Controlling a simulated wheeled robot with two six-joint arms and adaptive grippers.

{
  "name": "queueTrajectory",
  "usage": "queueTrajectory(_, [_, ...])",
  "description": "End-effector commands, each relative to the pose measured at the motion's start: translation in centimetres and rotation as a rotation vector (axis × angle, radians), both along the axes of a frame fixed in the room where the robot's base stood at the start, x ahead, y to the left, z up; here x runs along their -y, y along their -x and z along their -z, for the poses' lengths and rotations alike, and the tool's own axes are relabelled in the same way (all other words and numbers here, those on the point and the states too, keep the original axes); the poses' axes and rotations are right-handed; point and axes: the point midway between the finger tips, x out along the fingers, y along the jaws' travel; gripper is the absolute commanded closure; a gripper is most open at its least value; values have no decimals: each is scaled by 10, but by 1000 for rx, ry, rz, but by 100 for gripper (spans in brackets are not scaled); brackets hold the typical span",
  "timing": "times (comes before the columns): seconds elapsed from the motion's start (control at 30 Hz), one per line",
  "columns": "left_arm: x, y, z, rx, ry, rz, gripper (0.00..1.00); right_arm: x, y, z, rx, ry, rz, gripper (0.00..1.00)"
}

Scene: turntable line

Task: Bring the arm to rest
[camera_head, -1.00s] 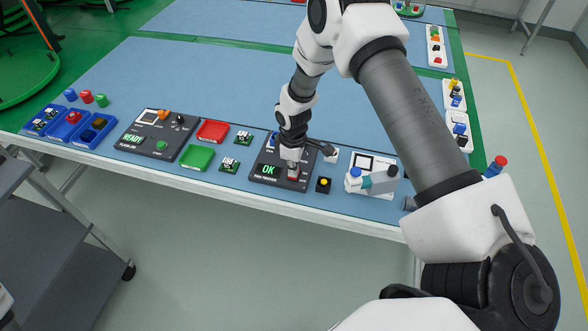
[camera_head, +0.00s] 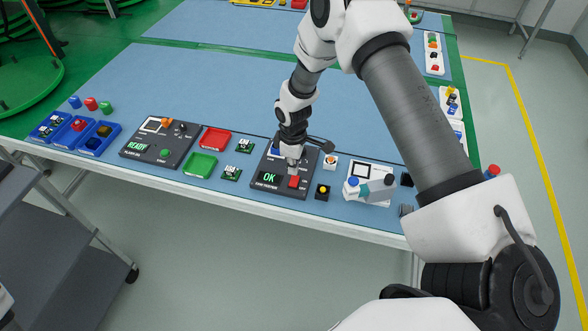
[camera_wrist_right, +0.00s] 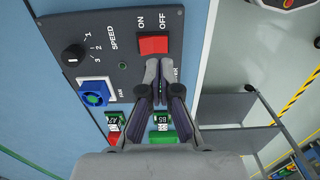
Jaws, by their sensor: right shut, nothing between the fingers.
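My right arm reaches over the table from the right in the head view. Its gripper (camera_head: 292,166) is shut and empty, just above the dark control panel (camera_head: 262,181), which has a lit OK display (camera_head: 268,177) and a red rocker switch (camera_head: 294,182). In the right wrist view the closed fingertips (camera_wrist_right: 160,70) are close to the red ON/OFF switch (camera_wrist_right: 153,45); whether they touch the panel cannot be told. The panel also carries a speed knob (camera_wrist_right: 74,54) and a blue fan (camera_wrist_right: 95,93). My left gripper is not in view.
A second panel (camera_head: 158,139) reading READY, red (camera_head: 215,138) and green (camera_head: 200,165) trays and small circuit boards (camera_head: 231,173) lie left. A yellow-button box (camera_head: 322,191) and a white device (camera_head: 369,184) stand right. Bare blue tabletop (camera_head: 190,80) lies behind.

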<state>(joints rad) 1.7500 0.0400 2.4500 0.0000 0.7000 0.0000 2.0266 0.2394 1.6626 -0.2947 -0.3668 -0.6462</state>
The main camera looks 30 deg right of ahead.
Motion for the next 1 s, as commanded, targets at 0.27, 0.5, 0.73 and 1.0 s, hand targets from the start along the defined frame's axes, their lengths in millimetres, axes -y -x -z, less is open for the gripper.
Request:
queueTrajectory(0.27, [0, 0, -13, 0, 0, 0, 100, 0, 0, -17, 0, 0, 0, 100])
queueTrajectory(0.5, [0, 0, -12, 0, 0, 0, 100, 0, 0, -16, 0, 0, 0, 100])
queueTrajectory(0.73, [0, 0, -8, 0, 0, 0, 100, -1, 6, -4, -17, 1, -3, 100])
queueTrajectory(1.0, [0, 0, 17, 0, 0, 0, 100, -51, 154, 97, -279, -20, -12, 100])
